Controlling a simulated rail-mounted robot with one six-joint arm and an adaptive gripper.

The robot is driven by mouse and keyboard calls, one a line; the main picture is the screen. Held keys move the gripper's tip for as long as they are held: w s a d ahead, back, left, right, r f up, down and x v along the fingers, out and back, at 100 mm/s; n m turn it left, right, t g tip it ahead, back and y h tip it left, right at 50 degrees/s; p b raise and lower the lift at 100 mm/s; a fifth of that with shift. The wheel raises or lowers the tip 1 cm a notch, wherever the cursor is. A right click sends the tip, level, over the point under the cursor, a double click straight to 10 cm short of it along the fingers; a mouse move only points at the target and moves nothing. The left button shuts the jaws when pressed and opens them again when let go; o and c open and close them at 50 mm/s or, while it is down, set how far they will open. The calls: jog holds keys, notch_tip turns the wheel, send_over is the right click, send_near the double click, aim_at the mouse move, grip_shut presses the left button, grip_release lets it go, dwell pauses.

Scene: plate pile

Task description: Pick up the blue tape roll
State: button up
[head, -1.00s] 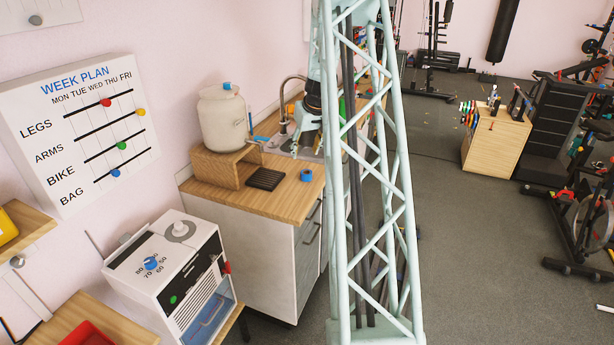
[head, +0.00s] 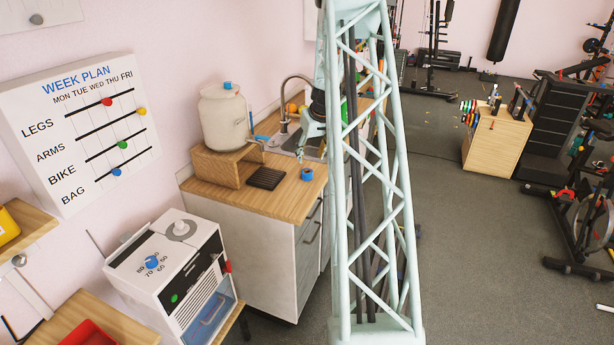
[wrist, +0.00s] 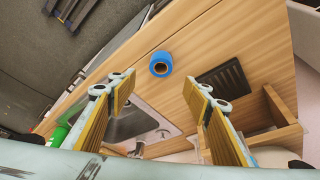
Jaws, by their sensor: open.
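The blue tape roll (head: 307,174) lies on the wooden counter near its front edge, to the right of the dark slotted mat. In the wrist view the blue tape roll (wrist: 160,64) shows its dark round centre and sits ahead of the gap between the fingers. My gripper (wrist: 158,86) is open and empty, with a yellow-padded finger on each side. In the head view my gripper (head: 299,150) hangs above the counter, a little behind and above the roll, apart from it. My own column hides part of the arm.
The dark slotted mat (head: 266,178) lies left of the roll, beside a wooden stand (head: 212,166) bearing a white jug (head: 225,120). The sink (wrist: 130,122) and its faucet (head: 287,92) are behind. The bare counter (head: 268,205) is free in front of the mat.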

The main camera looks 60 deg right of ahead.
aim_at(307, 171)
jog(key=shift+x, duration=3.3)
jog(key=shift+f, duration=0.1)
jog(key=shift+x, duration=0.8)
jog(key=shift+p+x, duration=0.45)
jog(key=shift+x, duration=1.3)
jog(key=shift+a, duration=0.1)
jog(key=c, duration=1)
